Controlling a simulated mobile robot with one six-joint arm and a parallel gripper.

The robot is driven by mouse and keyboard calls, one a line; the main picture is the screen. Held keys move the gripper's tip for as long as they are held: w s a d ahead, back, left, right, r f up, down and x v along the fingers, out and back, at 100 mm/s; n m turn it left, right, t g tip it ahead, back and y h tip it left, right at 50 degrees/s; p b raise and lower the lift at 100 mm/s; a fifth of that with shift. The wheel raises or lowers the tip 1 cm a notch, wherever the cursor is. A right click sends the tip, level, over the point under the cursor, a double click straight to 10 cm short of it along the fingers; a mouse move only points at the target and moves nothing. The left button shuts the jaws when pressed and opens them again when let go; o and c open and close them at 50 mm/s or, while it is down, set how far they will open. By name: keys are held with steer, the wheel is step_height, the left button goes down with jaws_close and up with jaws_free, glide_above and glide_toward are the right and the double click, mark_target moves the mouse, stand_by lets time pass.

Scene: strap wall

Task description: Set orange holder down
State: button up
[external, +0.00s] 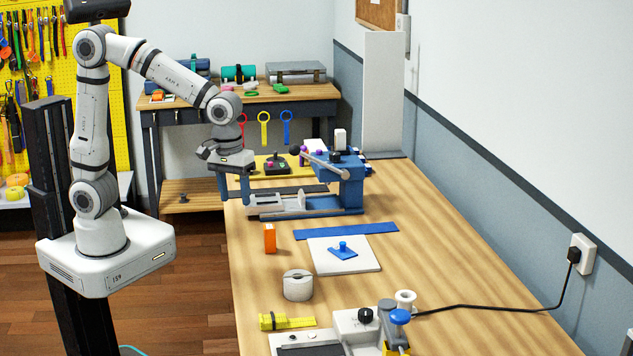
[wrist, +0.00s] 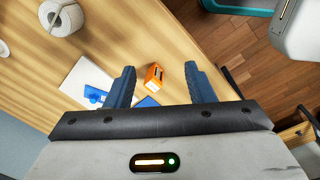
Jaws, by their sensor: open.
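The orange holder (external: 270,238) stands upright on the wooden workbench near its left edge. It also shows in the wrist view (wrist: 154,76), below and between the fingers in the picture. My gripper (external: 235,187) is open, with its two blue fingers spread apart and nothing between them. In the external view it is beyond the holder and above the bench's left edge. In the wrist view the fingers (wrist: 160,84) flank the holder in the picture, and the holder appears apart from both.
A white square plate (external: 343,262) with a blue piece lies right of the holder. A blue strip (external: 346,235) lies behind it. A white roll (external: 297,285) stands in front. A blue-and-grey machine (external: 340,190) stands near my gripper. The bench's right side is mostly clear.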

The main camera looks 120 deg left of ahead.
steer(key=s+d+m+t, duration=0.2)
steer(key=s+d+m, duration=1.1)
steer(key=d+m, duration=0.3)
steer(key=shift+s+d+r+m, duration=0.2)
steer(key=shift+s+r+m, duration=0.15)
steer(key=shift+m, duration=1.25)
